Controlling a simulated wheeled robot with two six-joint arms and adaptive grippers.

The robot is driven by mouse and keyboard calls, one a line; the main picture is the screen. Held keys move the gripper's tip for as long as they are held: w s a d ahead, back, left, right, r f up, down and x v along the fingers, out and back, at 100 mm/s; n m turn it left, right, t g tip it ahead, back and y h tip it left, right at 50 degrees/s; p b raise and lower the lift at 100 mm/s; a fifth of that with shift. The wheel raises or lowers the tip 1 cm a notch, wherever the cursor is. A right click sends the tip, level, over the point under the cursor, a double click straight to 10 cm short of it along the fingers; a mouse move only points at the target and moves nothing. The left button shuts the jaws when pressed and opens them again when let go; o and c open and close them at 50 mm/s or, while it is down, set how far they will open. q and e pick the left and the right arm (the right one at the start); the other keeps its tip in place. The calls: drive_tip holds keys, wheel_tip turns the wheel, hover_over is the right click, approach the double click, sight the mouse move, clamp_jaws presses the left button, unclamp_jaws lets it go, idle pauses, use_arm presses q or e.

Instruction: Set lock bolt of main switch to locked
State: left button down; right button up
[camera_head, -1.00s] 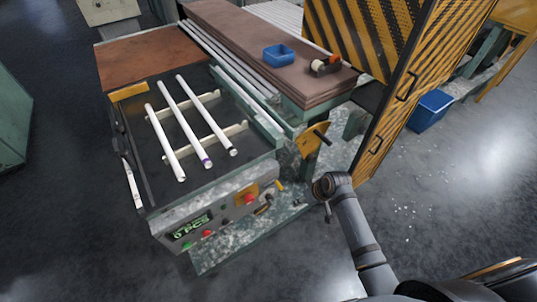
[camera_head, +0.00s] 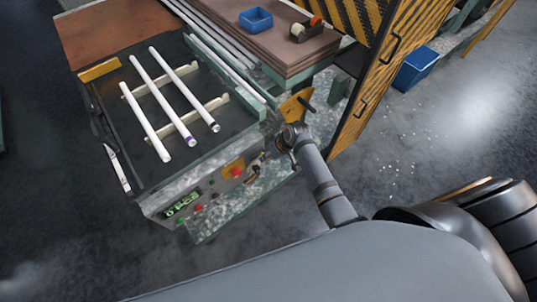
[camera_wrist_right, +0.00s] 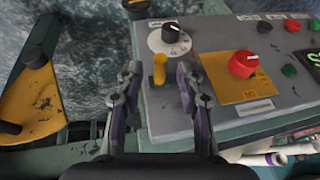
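The control panel's red knob (camera_head: 236,172) sits on a yellow plate, and it also shows in the right wrist view (camera_wrist_right: 243,64). To its left in the wrist view is a black knob (camera_wrist_right: 171,34) on a white round dial. Below that dial stands an upright yellow pin (camera_wrist_right: 159,70); I cannot tell for certain whether it is the lock bolt. My right gripper (camera_wrist_right: 158,70) is open, its fingertips on either side of the pin with gaps visible. In the head view, the right gripper (camera_head: 286,138) is beside the panel's right end. My left gripper is not in view.
Three white tubes (camera_head: 150,108) lie on the machine bed. A yellow lever plate (camera_wrist_right: 35,100) with black knobs is left of the gripper in the wrist view. A yellow-black striped guard (camera_head: 375,75) stands right of my arm.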

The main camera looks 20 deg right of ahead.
drive_tip(key=shift+f, duration=0.2)
drive_tip(key=shift+c, duration=0.4)
clamp_jaws()
drive_tip(key=shift+a, duration=0.15)
